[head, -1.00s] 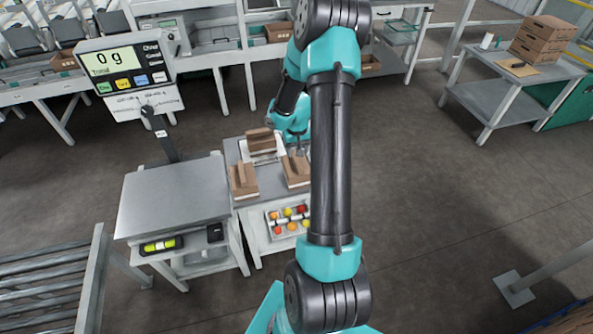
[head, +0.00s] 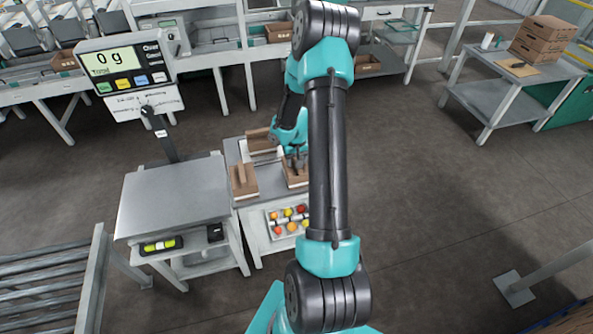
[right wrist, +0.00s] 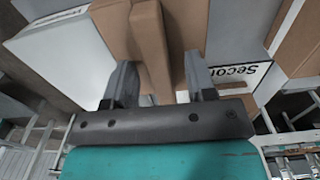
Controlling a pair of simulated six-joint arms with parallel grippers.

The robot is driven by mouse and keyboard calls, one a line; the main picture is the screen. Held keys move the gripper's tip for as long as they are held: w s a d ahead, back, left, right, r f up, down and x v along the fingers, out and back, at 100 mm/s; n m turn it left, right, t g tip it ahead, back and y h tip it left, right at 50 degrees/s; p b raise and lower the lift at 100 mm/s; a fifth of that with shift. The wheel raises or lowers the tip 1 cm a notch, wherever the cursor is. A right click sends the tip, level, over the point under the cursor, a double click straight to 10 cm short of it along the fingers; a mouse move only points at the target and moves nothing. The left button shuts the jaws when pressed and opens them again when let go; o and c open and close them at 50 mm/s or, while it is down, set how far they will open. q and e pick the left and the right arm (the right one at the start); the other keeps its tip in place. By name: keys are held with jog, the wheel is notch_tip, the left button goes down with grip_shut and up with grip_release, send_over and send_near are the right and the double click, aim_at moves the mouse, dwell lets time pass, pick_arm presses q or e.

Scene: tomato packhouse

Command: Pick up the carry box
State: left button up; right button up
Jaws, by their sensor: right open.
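Brown cardboard carry boxes with raised centre handles stand on a grey table in the head view: one at the back (head: 262,140), one at the left (head: 243,181) and one at the right (head: 294,178). My right gripper (head: 295,160) is low over the right box and partly hides it. In the right wrist view the open fingers (right wrist: 158,85) stand on either side of a brown upright handle (right wrist: 149,42), with gaps visible. I cannot tell how deep the fingers reach. My left gripper is not in view.
A tray of red, orange and yellow tomatoes (head: 289,219) lies in front of the boxes. A scale (head: 174,195) with display (head: 112,67) reading 0 g stands left. A roller conveyor (head: 45,290) is at lower left.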

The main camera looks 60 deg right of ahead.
grip_shut()
dwell(0.4)
jog(key=shift+r, duration=0.1)
